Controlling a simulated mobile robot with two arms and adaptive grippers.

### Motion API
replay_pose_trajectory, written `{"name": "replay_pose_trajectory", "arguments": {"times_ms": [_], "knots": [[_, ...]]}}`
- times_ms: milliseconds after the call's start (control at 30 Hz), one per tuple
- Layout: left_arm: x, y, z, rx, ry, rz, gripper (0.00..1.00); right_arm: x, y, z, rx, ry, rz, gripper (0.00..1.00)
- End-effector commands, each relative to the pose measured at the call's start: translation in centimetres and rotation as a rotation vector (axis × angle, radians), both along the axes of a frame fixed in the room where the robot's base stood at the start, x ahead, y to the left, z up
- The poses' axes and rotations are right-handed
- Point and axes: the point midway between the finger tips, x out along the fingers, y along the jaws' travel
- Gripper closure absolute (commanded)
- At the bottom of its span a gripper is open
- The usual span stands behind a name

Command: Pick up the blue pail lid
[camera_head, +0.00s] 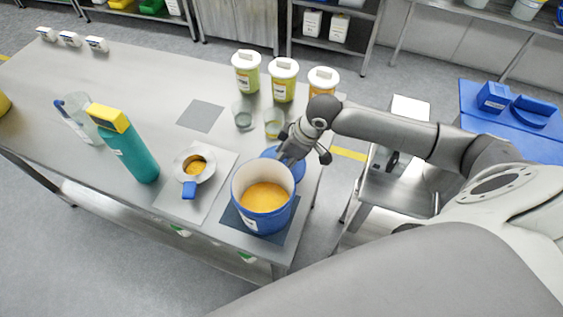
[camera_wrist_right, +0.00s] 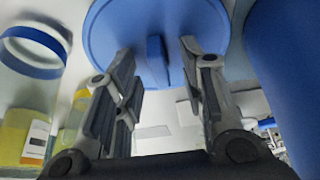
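The blue pail lid (camera_head: 299,172) is behind the pail near the table's right edge, partly hidden by the pail and my right gripper. In the right wrist view the lid (camera_wrist_right: 108,32) is a round blue disc with a raised grip bar (camera_wrist_right: 157,66). My right gripper (camera_head: 303,154) is directly over the lid. In the wrist view its spread fingers (camera_wrist_right: 157,52) are on both sides of the bar, with visible gaps; I see no contact. The blue pail (camera_head: 238,194), open and filled with orange-yellow material, stands just in front. My left gripper is out of view.
Two small glass beakers (camera_head: 243,115) and several yellow lidded jars (camera_head: 283,80) stand behind the lid.

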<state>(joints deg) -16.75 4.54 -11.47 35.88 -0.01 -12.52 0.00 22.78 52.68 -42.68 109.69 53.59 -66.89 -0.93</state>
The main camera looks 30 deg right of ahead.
Motion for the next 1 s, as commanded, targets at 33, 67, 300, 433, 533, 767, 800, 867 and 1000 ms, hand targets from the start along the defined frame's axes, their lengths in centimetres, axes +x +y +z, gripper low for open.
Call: {"name": "replay_pose_trajectory", "arguments": {"times_ms": [33,67,300,433,533,767,800,867,1000], "knots": [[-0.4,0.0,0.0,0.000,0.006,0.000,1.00,0.0,0.0,0.0,0.000,0.000,0.000,0.64],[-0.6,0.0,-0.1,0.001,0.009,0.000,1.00,0.0,0.0,0.0,0.000,0.000,0.000,0.68],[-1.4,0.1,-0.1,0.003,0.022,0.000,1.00,0.0,0.0,0.1,0.000,0.000,0.000,0.98],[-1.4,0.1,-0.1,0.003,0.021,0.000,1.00,0.0,0.0,0.1,0.001,-0.001,0.000,1.00],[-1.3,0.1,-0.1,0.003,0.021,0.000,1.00,0.0,0.0,0.1,0.001,-0.001,0.000,1.00],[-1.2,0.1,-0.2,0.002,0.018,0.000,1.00,0.1,0.0,0.6,0.001,-0.003,-0.001,1.00],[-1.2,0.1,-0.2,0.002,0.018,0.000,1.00,0.1,0.0,0.9,0.001,-0.004,0.000,1.00],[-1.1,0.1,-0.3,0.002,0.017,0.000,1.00,0.2,0.0,1.4,0.001,-0.004,0.000,1.00],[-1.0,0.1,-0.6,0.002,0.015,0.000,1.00,0.2,0.0,3.6,0.000,-0.007,0.000,1.00]]}}
